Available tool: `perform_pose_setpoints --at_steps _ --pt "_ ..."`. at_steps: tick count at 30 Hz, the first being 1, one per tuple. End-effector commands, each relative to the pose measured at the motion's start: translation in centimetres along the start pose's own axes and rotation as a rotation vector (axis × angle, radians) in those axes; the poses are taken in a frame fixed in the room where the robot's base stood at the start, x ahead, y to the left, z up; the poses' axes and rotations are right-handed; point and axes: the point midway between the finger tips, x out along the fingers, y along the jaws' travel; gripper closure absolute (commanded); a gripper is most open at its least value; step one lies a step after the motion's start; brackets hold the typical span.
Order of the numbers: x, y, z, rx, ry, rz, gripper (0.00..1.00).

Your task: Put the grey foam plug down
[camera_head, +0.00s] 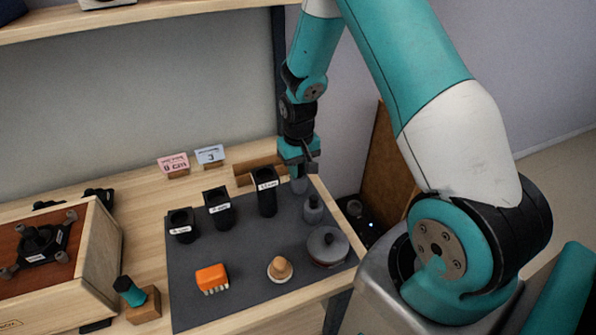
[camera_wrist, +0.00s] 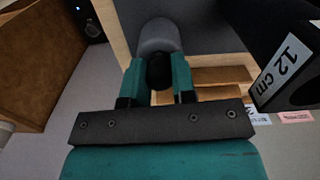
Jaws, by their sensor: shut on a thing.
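My gripper (camera_head: 299,166) is shut on the grey foam plug (camera_head: 300,185), above the back right corner of the dark mat (camera_head: 240,245). In the wrist view my gripper's fingers (camera_wrist: 158,82) sit on both sides of the plug's dark knob. The plug's grey round body (camera_wrist: 160,36) shows beyond them. The plug looks upright in the head view. I cannot tell whether its lower end touches the mat or hangs just above it.
Three black tubes stand left of the plug; the nearest (camera_head: 265,192) reads 12 cm in the wrist view. An orange brush (camera_head: 212,278) and wooden knob (camera_head: 280,269) leave the mat's middle clear.

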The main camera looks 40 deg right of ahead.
Motion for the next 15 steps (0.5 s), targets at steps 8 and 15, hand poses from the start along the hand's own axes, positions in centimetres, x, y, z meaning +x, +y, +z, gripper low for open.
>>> perform_pose_setpoints --at_steps 8,15 --pt "1.8 0.0 0.0 0.000 0.001 0.000 1.00" --pt "1.8 0.0 0.0 0.000 0.001 0.000 0.50"
